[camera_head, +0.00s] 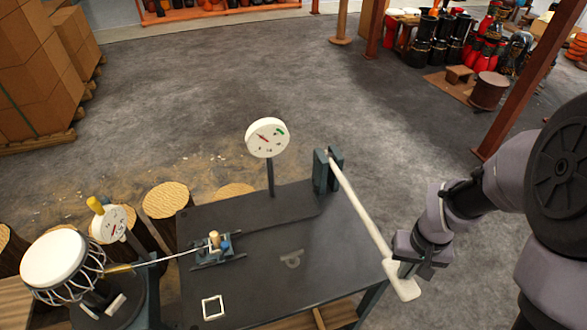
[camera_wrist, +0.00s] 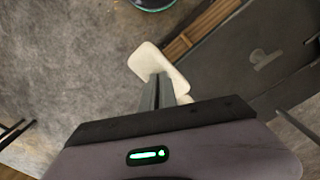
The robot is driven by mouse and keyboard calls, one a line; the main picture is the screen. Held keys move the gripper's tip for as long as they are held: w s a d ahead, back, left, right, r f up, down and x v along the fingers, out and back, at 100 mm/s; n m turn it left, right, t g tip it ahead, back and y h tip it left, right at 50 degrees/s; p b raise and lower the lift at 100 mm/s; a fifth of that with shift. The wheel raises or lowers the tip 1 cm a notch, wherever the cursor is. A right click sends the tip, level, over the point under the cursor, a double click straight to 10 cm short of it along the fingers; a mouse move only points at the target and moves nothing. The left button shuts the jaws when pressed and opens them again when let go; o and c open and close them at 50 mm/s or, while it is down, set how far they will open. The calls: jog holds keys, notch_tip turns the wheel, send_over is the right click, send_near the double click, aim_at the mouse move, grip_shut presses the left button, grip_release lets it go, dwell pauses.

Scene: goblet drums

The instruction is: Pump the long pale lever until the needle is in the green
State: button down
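The long pale lever (camera_head: 362,213) runs from a dark upright bracket (camera_head: 328,170) at the bench's back right corner down to a broad flat end near the front right. The round white gauge (camera_head: 267,138) stands on a post behind the bench. Its red needle points to the upper left, away from the green mark at the upper right. My gripper (camera_head: 401,264) is at the lever's broad end. In the wrist view my gripper's fingers (camera_wrist: 158,93) look shut together over the pale lever end (camera_wrist: 150,62). I cannot tell whether they touch it.
The dark bench (camera_head: 300,245) bears a small clamp device (camera_head: 215,248) and a white square outline (camera_head: 213,307). A white-headed drum (camera_head: 55,262) and a smaller dial (camera_head: 108,226) stand at left. Log stumps (camera_head: 166,200) stand behind the bench. The floor beyond is open.

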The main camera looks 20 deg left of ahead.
notch_tip(320, 180, down, 11)
jog(key=b, duration=0.9)
notch_tip(320, 180, up, 18)
jog(key=p, duration=1.5)
jog(key=shift+s+d, duration=0.2)
jog(key=shift+r, duration=0.1)
notch_tip(320, 180, down, 18)
jog(key=b, duration=1.5)
notch_tip(320, 180, up, 18)
jog(key=p, duration=1.4)
jog(key=shift+s, duration=0.1)
